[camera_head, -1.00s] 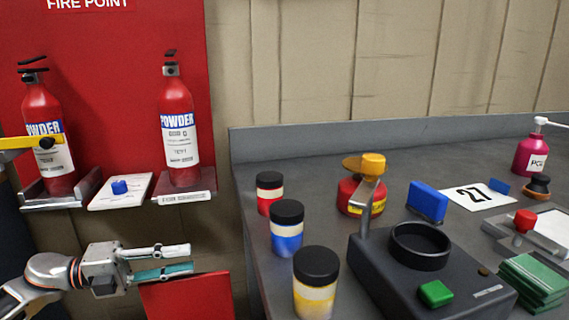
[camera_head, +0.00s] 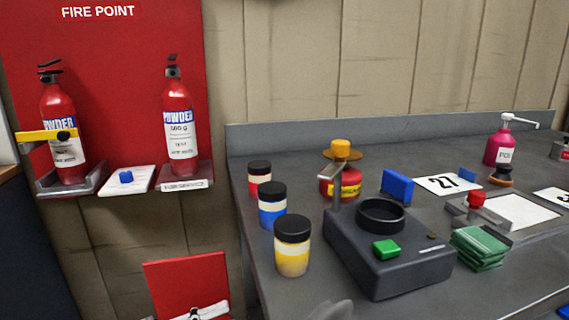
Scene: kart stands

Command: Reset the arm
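My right gripper cannot be made out. A smooth grey shape at the bottom middle is too cut off to identify.
A grey bench (camera_head: 480,290) fills the right, with jars such as the yellow one (camera_head: 292,250), a black device (camera_head: 385,265) and green cloths (camera_head: 480,248). Two fire extinguishers, including the right one (camera_head: 178,120), stand on wall brackets. A yellow lever (camera_head: 45,136) is at the left one.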

